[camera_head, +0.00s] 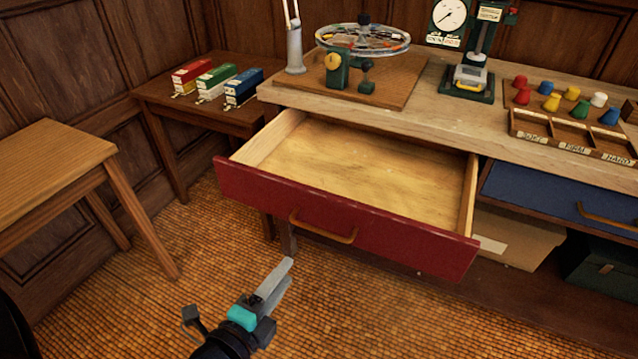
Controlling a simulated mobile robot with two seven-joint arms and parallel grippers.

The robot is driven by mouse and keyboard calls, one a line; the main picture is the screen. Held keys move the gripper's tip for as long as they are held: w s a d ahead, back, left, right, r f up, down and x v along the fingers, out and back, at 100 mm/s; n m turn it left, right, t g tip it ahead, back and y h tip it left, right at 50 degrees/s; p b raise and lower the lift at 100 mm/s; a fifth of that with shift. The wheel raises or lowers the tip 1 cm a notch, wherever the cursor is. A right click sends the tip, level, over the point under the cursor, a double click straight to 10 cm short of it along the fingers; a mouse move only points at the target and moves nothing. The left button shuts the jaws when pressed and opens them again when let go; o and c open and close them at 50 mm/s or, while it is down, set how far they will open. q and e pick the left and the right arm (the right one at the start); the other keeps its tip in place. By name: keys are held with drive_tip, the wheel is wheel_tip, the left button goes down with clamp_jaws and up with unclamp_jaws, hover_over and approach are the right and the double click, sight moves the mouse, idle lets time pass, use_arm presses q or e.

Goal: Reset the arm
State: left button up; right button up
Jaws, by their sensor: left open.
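My left gripper (277,281) is in the lower middle of the view, below and in front of the red-fronted drawer (345,222). Its two grey fingers point up and to the right. They are open, with nothing seen between them. The drawer is pulled out and its wooden inside looks empty. Its handle (322,227) is above the fingertips in the picture, and the gripper appears apart from it. My right gripper is not in view.
The workbench (436,112) holds a wheel device (362,40), a dial gauge stand (474,75), coloured pegs and a labelled tray (570,138). Three toy wagons stand on a side table (205,112). A wooden table (45,165) stands at left. Open floor (150,310) surrounds the gripper.

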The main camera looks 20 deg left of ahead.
use_arm(q)
drive_tip(key=s+f+n+g, duration=0.3)
drive_tip(key=f+n, duration=0.1)
drive_tip(key=f, duration=0.9)
drive_tip(key=s+f+n+g, duration=0.3)
drive_tip(key=f+n+g, duration=0.1)
drive_tip(key=f, duration=0.8)
drive_tip(key=s+a+f+n+g+y, duration=0.1)
drive_tip(key=s+a+f+n+g, duration=0.2)
drive_tip(key=s+f, duration=1.1)
drive_tip(key=s+n+g, duration=0.1)
drive_tip(key=n+g, duration=0.2)
drive_tip(key=n, duration=0.2)
drive_tip(key=shift+s+f, duration=0.15)
drive_tip(key=shift+s, duration=0.2)
